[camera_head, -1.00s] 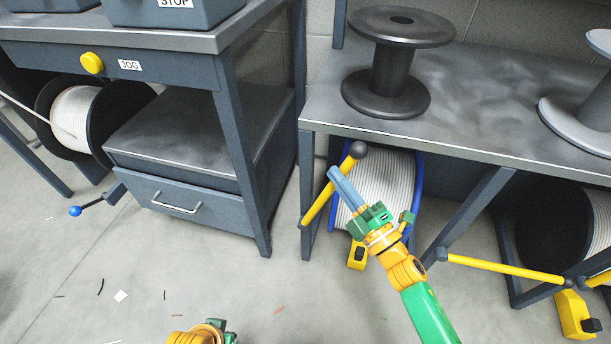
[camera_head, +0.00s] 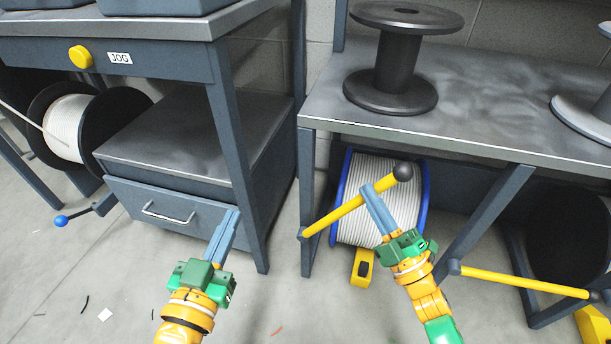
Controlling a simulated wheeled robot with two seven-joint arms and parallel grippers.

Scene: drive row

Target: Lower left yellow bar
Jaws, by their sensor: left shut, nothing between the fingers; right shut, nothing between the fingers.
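The left yellow bar (camera_head: 345,209) slants up to the right in front of a blue-rimmed spool of white cable (camera_head: 361,225). Its upper end has a dark round knob (camera_head: 402,172), and its lower left end is near the table leg. My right gripper (camera_head: 376,208) is shut, with its blue-grey fingers overlapping the bar just below the knob in the picture; I cannot tell whether they touch it. My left gripper (camera_head: 225,233) is shut and empty, in front of the drawer unit, left of the bar and apart from it.
A second yellow bar (camera_head: 525,282) lies lower at the right. A table (camera_head: 460,127) with a dark empty reel (camera_head: 397,75) stands above the spool. At left are a drawer unit (camera_head: 140,207), a yellow button (camera_head: 80,57) and a blue-knobbed lever (camera_head: 61,220). Scraps litter the floor.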

